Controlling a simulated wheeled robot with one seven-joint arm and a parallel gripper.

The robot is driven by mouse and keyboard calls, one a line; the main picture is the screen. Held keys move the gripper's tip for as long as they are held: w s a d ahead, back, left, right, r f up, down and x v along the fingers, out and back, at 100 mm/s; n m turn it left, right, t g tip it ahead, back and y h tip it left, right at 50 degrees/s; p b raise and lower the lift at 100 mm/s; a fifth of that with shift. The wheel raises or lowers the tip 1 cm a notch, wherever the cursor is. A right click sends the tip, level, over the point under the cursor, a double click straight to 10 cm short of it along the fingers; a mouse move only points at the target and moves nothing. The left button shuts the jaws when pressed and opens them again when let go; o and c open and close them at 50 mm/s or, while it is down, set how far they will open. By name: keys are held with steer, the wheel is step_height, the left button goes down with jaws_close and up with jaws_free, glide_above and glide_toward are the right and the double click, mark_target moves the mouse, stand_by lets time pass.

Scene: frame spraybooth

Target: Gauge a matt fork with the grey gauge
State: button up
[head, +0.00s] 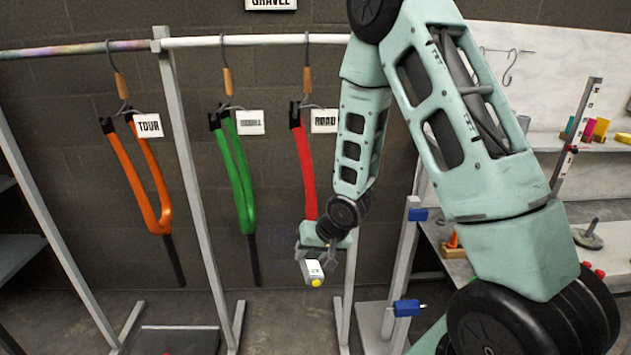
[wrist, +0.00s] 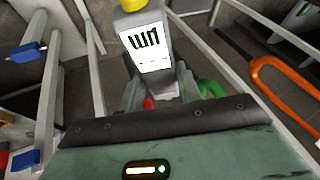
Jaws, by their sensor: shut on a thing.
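The grey gauge (head: 313,270) has a white label and a yellow tip and hangs below my wrist in the head view. My gripper (head: 322,257) is shut on it. In the wrist view the gauge (wrist: 146,48) stands out between the fingers, its screen facing the camera. An orange fork (head: 152,188), a green fork (head: 239,178) and a red fork (head: 306,165) hang on hooks. The gauge is low, near the red fork, with no contact that I can make out. I cannot tell surely which finish is matt. The red fork's lower end is hidden behind my wrist.
The forks hang from a rail (head: 262,41) on grey posts (head: 190,170), with tags TOUR (head: 149,126) and ROAD (head: 324,121); the green fork's tag (head: 250,122) is hard to read. Blue clamps (head: 406,307) sit on a stand at right. A cluttered bench lies behind my arm.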

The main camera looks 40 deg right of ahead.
step_height(320, 180, up, 10)
steer(key=w+d+m+t+p, duration=0.1)
steer(key=d+m+p, duration=0.1)
steer(key=p, duration=0.5)
steer(key=shift+d+m+p, duration=0.2)
steer(key=shift+m+p, duration=0.1)
steer(key=shift+m, duration=0.2)
steer(key=shift+w+d+p, duration=0.7)
steer(key=shift+w+d, duration=0.05)
steer(key=shift+w, duration=0.35)
steer(key=shift+w+d+p, duration=0.7)
steer(key=shift+w, duration=0.35)
steer(key=shift+w+d+p, duration=0.55)
steer(key=shift+w, duration=0.3)
steer(key=shift+s, duration=0.1)
stand_by(0.7)
steer(key=s+a+b, duration=0.2)
steer(key=s+a, duration=0.2)
steer(key=s, duration=0.2)
steer(key=shift+s+a, duration=0.2)
steer(key=shift+a, duration=0.05)
stand_by(0.4)
stand_by(1.1)
